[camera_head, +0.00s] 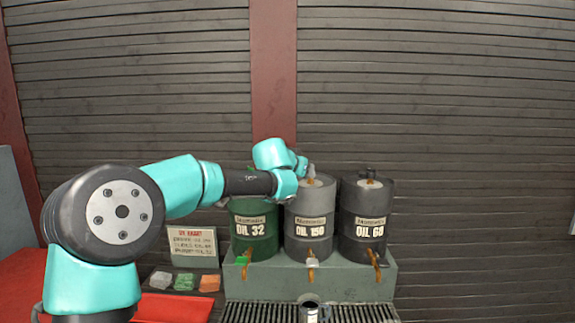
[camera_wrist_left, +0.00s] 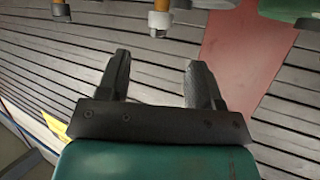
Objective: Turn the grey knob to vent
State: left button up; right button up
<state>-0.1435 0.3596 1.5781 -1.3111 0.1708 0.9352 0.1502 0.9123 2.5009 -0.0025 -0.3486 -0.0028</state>
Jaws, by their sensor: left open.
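The grey knob (camera_head: 311,170) sits on an orange stem on top of the grey OIL 150 drum (camera_head: 308,205). It also shows in the left wrist view, where the grey knob (camera_wrist_left: 158,22) hangs at the top edge, upside down. My left gripper (camera_wrist_left: 158,62) is open, its two fingers apart and empty, with the knob just beyond the gap between the fingertips. In the head view my left gripper (camera_head: 302,166) is beside the knob at drum-top height, its fingers partly hidden. My right gripper is not in view.
A green OIL 32 drum (camera_head: 254,232) and a dark OIL 68 drum (camera_head: 363,215) with a black top knob (camera_head: 367,170) flank it. Taps with coloured handles face front.

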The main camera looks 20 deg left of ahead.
pick_arm(q)
jog(key=v, duration=0.8)
jog(key=shift+s+r, duration=0.2)
jog(key=shift+s, duration=0.15)
jog(key=shift+a, duration=0.1)
